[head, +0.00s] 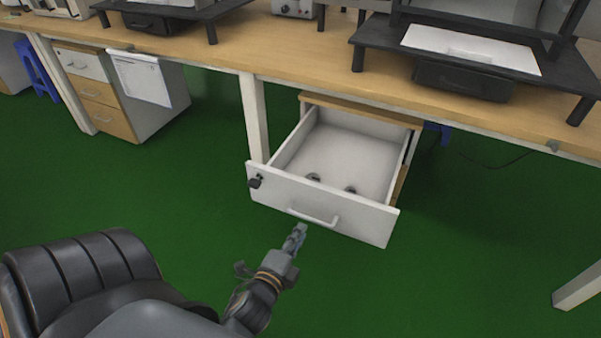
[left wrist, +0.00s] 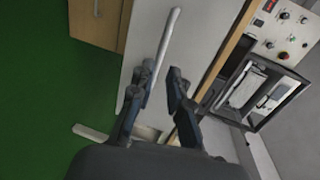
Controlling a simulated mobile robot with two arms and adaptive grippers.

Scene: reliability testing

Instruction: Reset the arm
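My left gripper (head: 299,235) is in front of the drawer, just below its handle in the head view. In the left wrist view its two dark fingers (left wrist: 163,78) stand apart with a gap between them, and I see nothing held. The white drawer (head: 330,213) is pulled open under the wooden table. Its pale bar handle (head: 314,217) also shows in the left wrist view (left wrist: 168,40), just beyond the fingertips. Whether a finger touches it I cannot tell. My right gripper is in neither view.
Small dark items (head: 350,189) lie in the drawer. A long wooden table (head: 300,60) carries black equipment stands (head: 465,55). Another cabinet (head: 100,95) stands at left. Green floor (head: 200,200) is clear around the drawer.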

